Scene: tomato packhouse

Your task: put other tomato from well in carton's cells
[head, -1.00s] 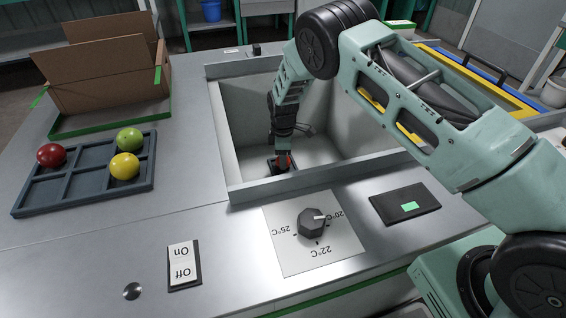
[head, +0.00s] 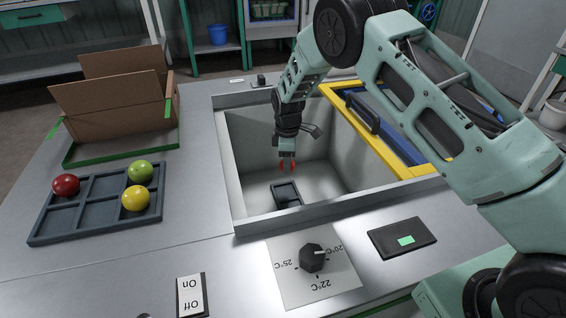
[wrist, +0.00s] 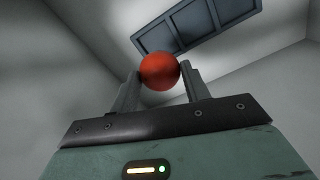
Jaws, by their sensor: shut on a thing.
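My gripper (head: 287,165) is inside the sunken well (head: 245,150), shut on a red tomato. The red tomato (wrist: 160,70) shows between both fingers in the wrist view; in the head view only small red parts show at the fingertips. It is held above a small dark tray (head: 287,188) on the well floor. That tray (wrist: 181,27) shows behind the tomato in the wrist view, and its visible cells look empty. The brown carton (head: 108,108) stands open at the back left; its inside and cells are hidden by its walls.
A dark six-cell tray (head: 92,210) at left holds red (head: 66,185), green (head: 140,172) and yellow (head: 135,198) tomatoes. A blue panel with a yellow frame (head: 408,170) lies right of the well. A dial (head: 312,257), an On/Off switch (head: 191,296) and a dark pad (head: 402,238) are in front.

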